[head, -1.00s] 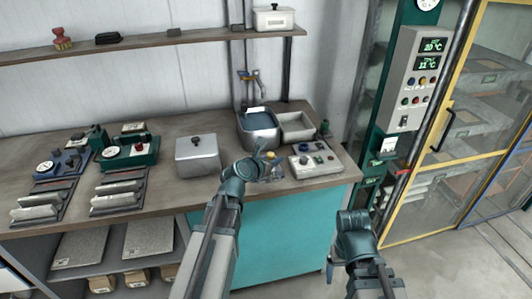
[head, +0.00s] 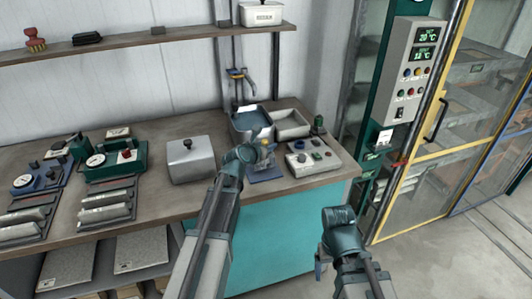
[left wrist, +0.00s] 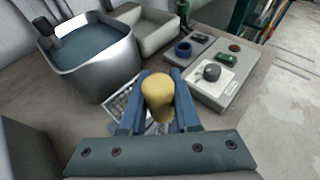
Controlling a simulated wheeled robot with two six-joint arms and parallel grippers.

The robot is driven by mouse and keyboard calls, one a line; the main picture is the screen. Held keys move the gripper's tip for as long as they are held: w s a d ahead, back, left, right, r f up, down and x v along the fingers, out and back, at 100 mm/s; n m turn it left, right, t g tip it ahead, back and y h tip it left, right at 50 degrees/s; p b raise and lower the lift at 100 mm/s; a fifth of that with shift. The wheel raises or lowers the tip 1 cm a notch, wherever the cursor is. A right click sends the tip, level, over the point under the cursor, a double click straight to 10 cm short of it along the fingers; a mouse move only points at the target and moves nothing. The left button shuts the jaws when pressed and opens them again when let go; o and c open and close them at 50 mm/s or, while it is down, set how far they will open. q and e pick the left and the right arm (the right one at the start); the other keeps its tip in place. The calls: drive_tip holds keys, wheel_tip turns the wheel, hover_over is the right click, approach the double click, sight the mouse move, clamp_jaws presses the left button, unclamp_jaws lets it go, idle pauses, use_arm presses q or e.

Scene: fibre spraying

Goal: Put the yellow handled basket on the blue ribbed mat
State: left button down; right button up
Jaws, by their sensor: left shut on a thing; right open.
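My left gripper (head: 262,145) is shut on the yellow handle of the basket (left wrist: 159,96), above the bench. In the left wrist view the handle stands between the blue fingers, and pale wire mesh shows beside and below them. Most of the basket body is hidden by the gripper. In the head view a small flat blue patch (head: 267,174), which looks like the blue ribbed mat, lies on the bench just below the left gripper. I cannot tell whether the basket touches it. My right gripper (head: 320,263) is open and empty, low in front of the bench.
A metal basin of blue liquid (head: 246,125) and a grey tray (head: 291,125) stand behind the left gripper. A control box (head: 313,160) is close on its right. A lidded metal box (head: 190,160) stands to the left, with bare bench between.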

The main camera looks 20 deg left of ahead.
use_arm(q)
drive_tip(key=shift+f+b, duration=0.4)
drive_tip(key=shift+f, duration=0.6)
drive_tip(key=shift+a, duration=0.1)
use_arm(e)
drive_tip(key=shift+a+f, duration=0.4)
drive_tip(key=shift+f, duration=0.4)
use_arm(q)
drive_tip(key=c, duration=0.6)
unclamp_jaws()
drive_tip(key=shift+c, duration=0.2)
use_arm(e)
drive_tip(key=shift+f, duration=0.15)
